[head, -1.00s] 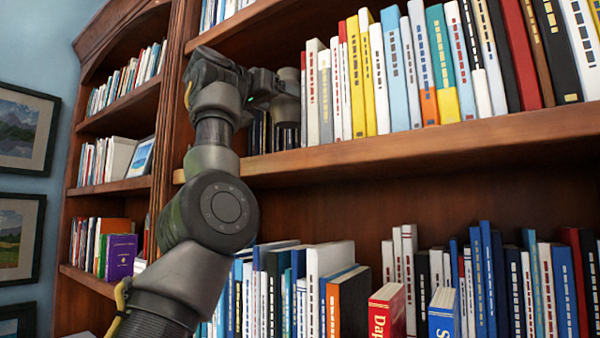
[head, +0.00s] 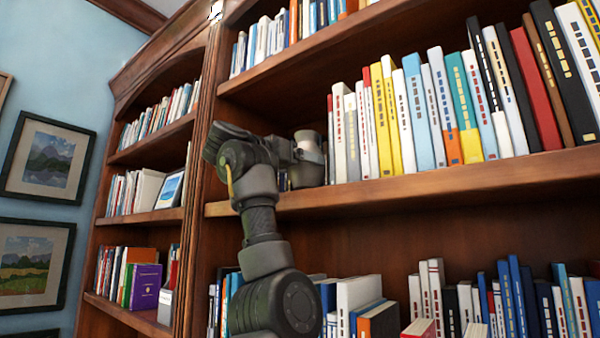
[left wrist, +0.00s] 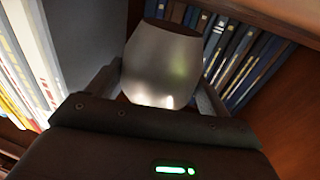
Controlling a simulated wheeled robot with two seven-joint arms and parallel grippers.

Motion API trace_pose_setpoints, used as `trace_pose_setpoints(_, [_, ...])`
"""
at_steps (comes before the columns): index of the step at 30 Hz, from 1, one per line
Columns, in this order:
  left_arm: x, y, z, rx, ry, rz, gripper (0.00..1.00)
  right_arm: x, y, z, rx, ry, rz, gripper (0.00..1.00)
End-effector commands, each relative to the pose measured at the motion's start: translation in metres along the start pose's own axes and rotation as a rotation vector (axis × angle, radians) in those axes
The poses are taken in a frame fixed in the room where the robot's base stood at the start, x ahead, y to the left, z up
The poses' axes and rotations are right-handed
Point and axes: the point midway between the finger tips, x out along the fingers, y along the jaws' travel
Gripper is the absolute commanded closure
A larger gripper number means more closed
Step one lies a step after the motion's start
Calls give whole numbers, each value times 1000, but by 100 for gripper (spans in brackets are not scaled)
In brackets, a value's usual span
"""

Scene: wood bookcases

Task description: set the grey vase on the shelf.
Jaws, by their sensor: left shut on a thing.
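The grey vase (head: 309,165) is upright at the left end of the middle shelf (head: 420,189) in the head view, just left of the upright books. My left gripper (head: 287,151) comes in from the left and is shut on the vase's side. In the left wrist view the vase (left wrist: 160,62) sits between the two fingers of my left gripper (left wrist: 158,88), its dark open mouth at the top. The vase's base is hidden there. Whether it touches the shelf board, I cannot tell. My right gripper is not in view.
A row of upright books (head: 430,110) fills the shelf right of the vase, very close to it. Dark blue books (left wrist: 245,60) stand behind the vase in the left wrist view. A wooden upright (head: 205,150) is left of the arm. More books (head: 360,300) stand on the shelf below.

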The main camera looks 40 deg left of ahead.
Motion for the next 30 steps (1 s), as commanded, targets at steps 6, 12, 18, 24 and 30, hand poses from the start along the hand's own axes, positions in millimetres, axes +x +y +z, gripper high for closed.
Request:
trace_pose_setpoints(6, [0,0,16,0,1,-1,56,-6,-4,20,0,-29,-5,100])
trace_pose_setpoints(12, [0,0,17,1,0,0,56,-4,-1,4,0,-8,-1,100])
trace_pose_setpoints(18, [0,0,22,1,0,0,56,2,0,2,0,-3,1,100])
trace_pose_setpoints(24, [0,0,21,1,-2,1,0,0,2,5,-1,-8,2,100])
trace_pose_setpoints(30, [0,0,20,1,-1,1,0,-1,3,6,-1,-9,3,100])
